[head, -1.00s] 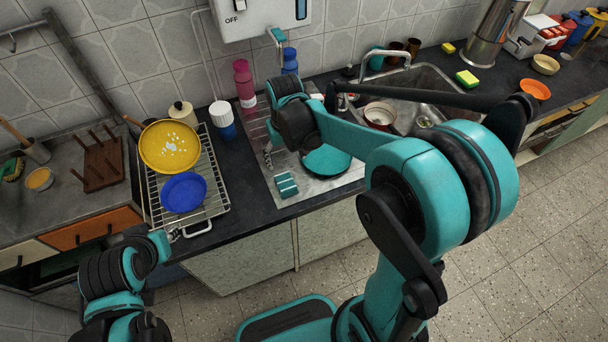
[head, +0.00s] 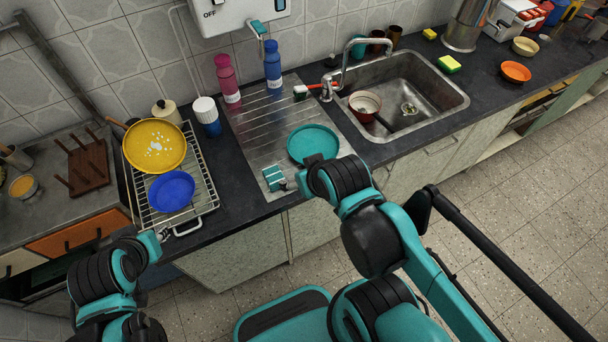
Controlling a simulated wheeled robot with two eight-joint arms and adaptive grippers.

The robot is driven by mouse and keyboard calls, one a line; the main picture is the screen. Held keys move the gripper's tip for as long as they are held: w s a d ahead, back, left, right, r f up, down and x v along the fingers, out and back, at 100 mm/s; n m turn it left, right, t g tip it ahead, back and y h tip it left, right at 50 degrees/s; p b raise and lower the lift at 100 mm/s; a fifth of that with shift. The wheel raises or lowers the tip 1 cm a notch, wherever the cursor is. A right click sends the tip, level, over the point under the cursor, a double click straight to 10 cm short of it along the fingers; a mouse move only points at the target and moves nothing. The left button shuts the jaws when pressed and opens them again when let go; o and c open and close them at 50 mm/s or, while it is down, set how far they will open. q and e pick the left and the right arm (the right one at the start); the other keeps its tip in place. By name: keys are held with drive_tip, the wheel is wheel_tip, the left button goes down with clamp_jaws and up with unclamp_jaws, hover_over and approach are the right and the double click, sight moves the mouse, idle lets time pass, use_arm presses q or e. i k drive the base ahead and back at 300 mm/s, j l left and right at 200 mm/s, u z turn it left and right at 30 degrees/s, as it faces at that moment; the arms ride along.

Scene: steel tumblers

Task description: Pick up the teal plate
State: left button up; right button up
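The teal plate (head: 312,141) lies on the ribbed steel drainboard (head: 262,128), left of the sink. My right arm's wrist covers a little of its front edge. My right gripper (head: 286,185) is low at the drainboard's front edge, left of and in front of the plate, beside a small teal ribbed block (head: 272,178). I cannot tell whether it touches the block. Its fingers are too small to read. My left gripper (head: 165,235) is by the front of the wire rack, far left of the plate; its opening is unclear.
The wire rack (head: 204,195) carries a yellow pan (head: 154,146) and a blue plate (head: 172,191). A white-capped blue jar (head: 208,118), pink bottle (head: 227,80) and blue bottle (head: 272,66) stand behind. The sink (head: 408,92), holding a bowl (head: 365,102), is right of the plate.

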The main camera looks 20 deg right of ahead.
sight(309, 139)
drive_tip(key=l+u, duration=0.3)
drive_tip(key=l, duration=0.45)
drive_tip(key=l+u, duration=0.3)
drive_tip(key=l, duration=0.5)
